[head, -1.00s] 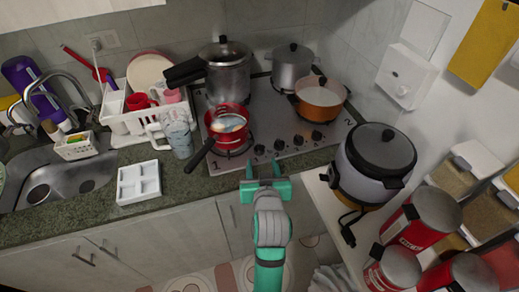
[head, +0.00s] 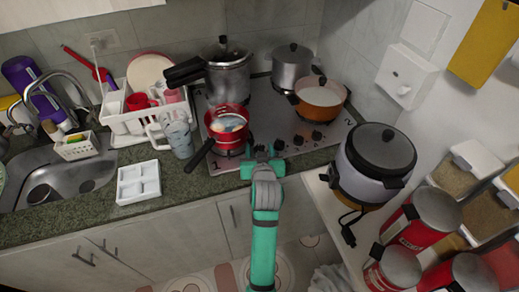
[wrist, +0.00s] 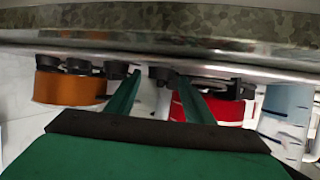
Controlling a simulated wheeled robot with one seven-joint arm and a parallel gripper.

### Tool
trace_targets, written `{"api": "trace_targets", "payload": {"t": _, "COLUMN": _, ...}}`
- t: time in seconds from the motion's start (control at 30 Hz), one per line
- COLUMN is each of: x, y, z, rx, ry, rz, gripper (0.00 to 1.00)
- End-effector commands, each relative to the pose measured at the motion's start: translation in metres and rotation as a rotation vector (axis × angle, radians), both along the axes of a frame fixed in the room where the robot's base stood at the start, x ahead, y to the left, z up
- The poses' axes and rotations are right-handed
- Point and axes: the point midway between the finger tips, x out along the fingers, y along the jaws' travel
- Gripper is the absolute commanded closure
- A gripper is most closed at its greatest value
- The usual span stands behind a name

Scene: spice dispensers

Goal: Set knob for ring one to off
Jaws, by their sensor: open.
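The stove (head: 270,115) has a row of dark knobs along its front edge. Three knobs show in the head view: one just right of my gripper (head: 279,145), a middle one (head: 298,140) and a right one (head: 316,135). My gripper (head: 261,154) is open at the stove's front edge and covers the leftmost knob there. In the wrist view, which looks upside down, a dark knob (wrist: 163,74) appears between the spread green fingers (wrist: 157,92). Contact cannot be told. Which knob serves ring one, and its setting, cannot be read.
A red pan (head: 228,143) sits close behind my gripper, its dark handle (head: 200,155) jutting over the front left. A pressure cooker (head: 228,80), steel pot (head: 292,68) and orange pot (head: 320,97) stand behind. A rice cooker (head: 374,165) stands at right.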

Motion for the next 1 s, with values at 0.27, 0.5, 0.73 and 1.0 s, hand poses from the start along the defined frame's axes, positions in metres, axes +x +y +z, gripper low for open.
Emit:
{"api": "trace_targets", "payload": {"t": 0.27, "x": -0.0002, "y": -0.0001, "z": 0.0004, "rx": 0.0, "ry": -0.001, "rz": 0.0, "gripper": 0.76}}
{"api": "trace_targets", "payload": {"t": 0.5, "x": -0.0001, "y": -0.0008, "z": 0.0003, "rx": 0.0, "ry": 0.0, "rz": 0.004, "gripper": 0.92}}
{"api": "trace_targets", "payload": {"t": 0.73, "x": 0.0006, "y": -0.0041, "z": -0.0001, "rx": 0.002, "ry": 0.003, "rz": 0.097, "gripper": 0.92}}
{"api": "trace_targets", "payload": {"t": 1.0, "x": 0.0007, "y": -0.0047, "z": -0.0004, "rx": 0.001, "ry": 0.002, "rz": 0.228, "gripper": 0.92}}
